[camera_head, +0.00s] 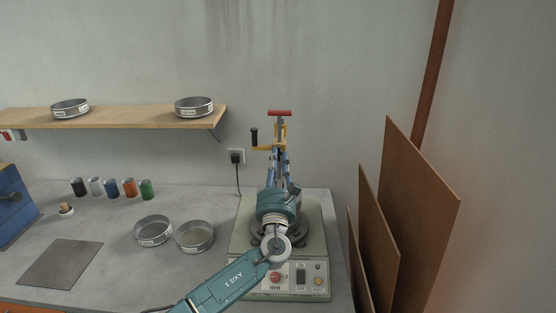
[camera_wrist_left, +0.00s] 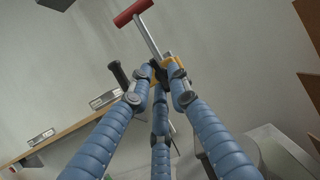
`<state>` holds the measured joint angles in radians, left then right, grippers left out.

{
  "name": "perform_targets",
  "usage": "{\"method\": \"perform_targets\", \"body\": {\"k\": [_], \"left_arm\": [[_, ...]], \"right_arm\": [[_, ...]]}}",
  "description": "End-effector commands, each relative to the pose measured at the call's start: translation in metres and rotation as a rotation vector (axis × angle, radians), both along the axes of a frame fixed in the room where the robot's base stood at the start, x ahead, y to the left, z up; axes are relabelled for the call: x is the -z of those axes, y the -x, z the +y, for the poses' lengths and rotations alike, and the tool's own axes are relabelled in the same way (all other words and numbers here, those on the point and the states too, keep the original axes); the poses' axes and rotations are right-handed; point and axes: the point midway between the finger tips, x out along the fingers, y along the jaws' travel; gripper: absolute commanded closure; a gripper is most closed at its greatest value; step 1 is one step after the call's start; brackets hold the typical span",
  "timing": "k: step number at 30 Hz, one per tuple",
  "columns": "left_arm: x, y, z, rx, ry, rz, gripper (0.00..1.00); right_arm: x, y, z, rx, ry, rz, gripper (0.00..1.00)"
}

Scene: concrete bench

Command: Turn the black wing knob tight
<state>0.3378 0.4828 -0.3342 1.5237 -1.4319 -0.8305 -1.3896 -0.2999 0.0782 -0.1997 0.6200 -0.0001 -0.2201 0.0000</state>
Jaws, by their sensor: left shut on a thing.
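My left gripper (camera_head: 280,157) reaches up in front of the sieve shaker (camera_head: 243,236). In the left wrist view its blue jointed fingers (camera_wrist_left: 160,84) close in on a small dark part, which I take to be the black wing knob (camera_wrist_left: 158,74). The fingers mostly hide this knob, and its wings cannot be made out. Just behind it is a yellow clamp (camera_head: 266,149) with a black upright handle (camera_head: 254,137) at its left. A red T-handle (camera_head: 280,113) tops the grey rod; it also shows in the left wrist view (camera_wrist_left: 133,12). My right gripper is out of view.
Two sieves (camera_head: 153,231) (camera_head: 195,236) stand on the bench left of the shaker, with several coloured jars (camera_head: 112,187) behind. A shelf (camera_head: 130,118) carries two more sieves. Brown boards (camera_head: 415,200) lean close at the right. A cable hangs from the wall socket (camera_head: 236,156).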

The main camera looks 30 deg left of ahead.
Motion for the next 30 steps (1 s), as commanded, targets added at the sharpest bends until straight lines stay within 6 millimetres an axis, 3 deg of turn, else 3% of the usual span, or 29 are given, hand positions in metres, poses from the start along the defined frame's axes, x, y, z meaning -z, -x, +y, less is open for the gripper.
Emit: {"method": "perform_targets", "body": {"k": [12,13,15,25,30], "left_arm": [[-0.001,0.000,0.000,0.000,-0.010,0.003,1.00],[-0.001,0.000,0.000,0.000,-0.010,0.003,0.81],[-0.001,0.000,0.000,0.001,-0.009,0.003,0.67],[0.001,0.001,-0.001,0.000,-0.006,0.005,0.67],[0.010,0.017,-0.011,0.001,-0.005,0.005,0.67]], "right_arm": [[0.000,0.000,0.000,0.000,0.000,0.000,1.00],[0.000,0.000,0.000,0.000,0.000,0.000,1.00],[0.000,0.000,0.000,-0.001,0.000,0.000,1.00],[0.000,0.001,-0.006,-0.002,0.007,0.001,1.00],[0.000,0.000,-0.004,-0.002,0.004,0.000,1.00]]}}
